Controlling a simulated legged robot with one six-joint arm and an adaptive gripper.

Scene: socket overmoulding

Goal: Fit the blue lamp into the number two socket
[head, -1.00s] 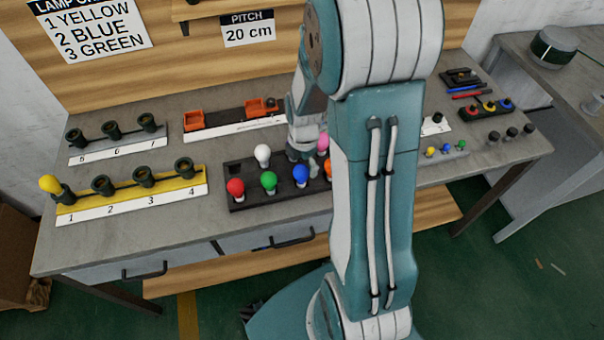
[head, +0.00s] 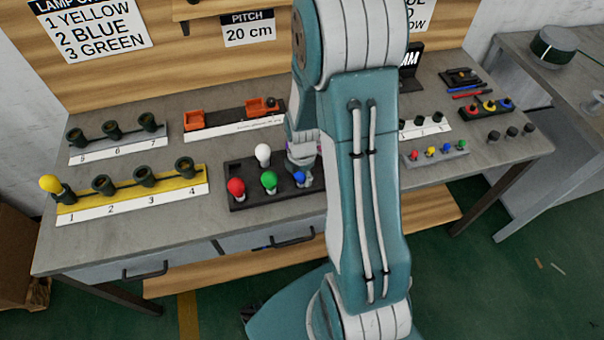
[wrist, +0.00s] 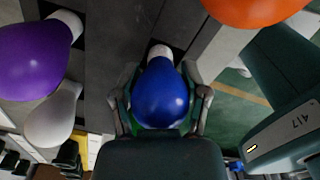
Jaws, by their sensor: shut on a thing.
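The blue lamp (wrist: 160,93) sits between the fingers of my gripper (wrist: 163,100) in the wrist view, with its pale base pointing away. My gripper is shut on it. In the head view the blue lamp (head: 299,178) is at the lamp tray (head: 240,204), partly hidden by my gripper (head: 300,165). I cannot tell whether its base is clear of the tray. The number two socket (head: 103,186) is a dark, empty cup on the yellow strip (head: 130,197) at the left. A yellow lamp (head: 50,185) stands in socket one.
Red (head: 236,187), green (head: 269,181) and white (head: 263,154) lamps stand in the tray. Purple (wrist: 35,62) and orange (wrist: 255,8) lamps are close by in the wrist view. A grey socket strip (head: 115,150) lies behind the yellow one. Bare table lies between strip and tray.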

